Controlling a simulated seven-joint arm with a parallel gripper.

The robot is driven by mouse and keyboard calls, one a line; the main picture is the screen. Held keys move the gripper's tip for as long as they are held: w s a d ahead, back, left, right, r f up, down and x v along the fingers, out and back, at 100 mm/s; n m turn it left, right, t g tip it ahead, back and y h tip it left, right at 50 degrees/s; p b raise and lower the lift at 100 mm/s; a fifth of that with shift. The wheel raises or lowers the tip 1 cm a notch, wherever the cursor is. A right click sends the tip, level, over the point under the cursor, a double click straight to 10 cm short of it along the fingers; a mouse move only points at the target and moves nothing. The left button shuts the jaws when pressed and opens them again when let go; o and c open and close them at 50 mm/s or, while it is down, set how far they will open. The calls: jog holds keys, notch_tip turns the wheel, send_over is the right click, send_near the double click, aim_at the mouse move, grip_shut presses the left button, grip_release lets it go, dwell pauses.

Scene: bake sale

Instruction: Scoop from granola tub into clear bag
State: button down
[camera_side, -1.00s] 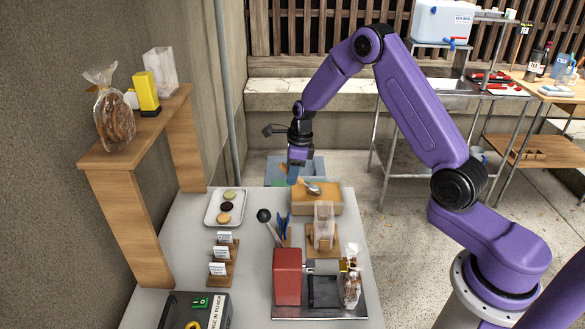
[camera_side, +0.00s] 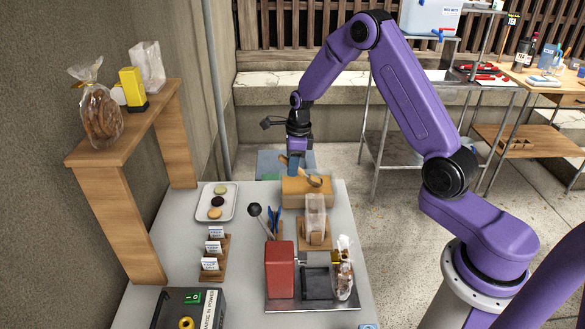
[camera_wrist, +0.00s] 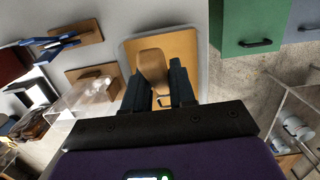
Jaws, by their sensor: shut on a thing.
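The granola tub (camera_side: 306,195) is a tan rectangular box at the far end of the white table. It also shows in the wrist view (camera_wrist: 188,48) beyond my fingers. My gripper (camera_side: 294,172) is over the tub's far left part, fingers pointing down. It is shut on the wooden handle of the scoop (camera_wrist: 152,66). The scoop's metal bowl (camera_side: 314,181) shows over the tub's top; I cannot tell whether it touches granola. The clear bag (camera_side: 316,214) stands upright on a small wooden stand nearer the camera; it also shows in the wrist view (camera_wrist: 88,100).
A red machine (camera_side: 280,270) and a filled bag (camera_side: 344,278) stand in front of the clear bag. A cookie tray (camera_side: 230,208), label cards (camera_side: 213,247) and a black-ended tool (camera_side: 254,210) are left. A wooden shelf (camera_side: 150,115) rises at left.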

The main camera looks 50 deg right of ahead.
jog(key=shift+g+h, duration=0.5)
jog(key=shift+w+a+r, duration=0.1)
jog(key=shift+r, duration=0.95)
jog(key=shift+w+a+r, duration=0.1)
jog(key=shift+r, duration=0.9)
jog(key=s+a+r, duration=0.7)
jog(key=s+a, duration=0.2)
jog(key=a, duration=0.2)
jog(key=shift+w+d+f+n+g+y, duration=0.15)
jog(key=shift+w+f+n+g+y, duration=0.2)
jog(key=shift+f+n+g+y, duration=1.1)
jog(key=shift+w+d+f+n+g+y, duration=0.1)
jog(key=shift+w+f+n+g+y, duration=0.35)
jog(key=shift+g, duration=2.1)
jog(key=shift+w+d+f+n+g+y, duration=0.2)
jog(key=shift+f+n+g+y, duration=0.7)
jog(key=shift+g, duration=1.1)
jog(key=shift+r, duration=0.1)
jog(key=shift+a, duration=0.15)
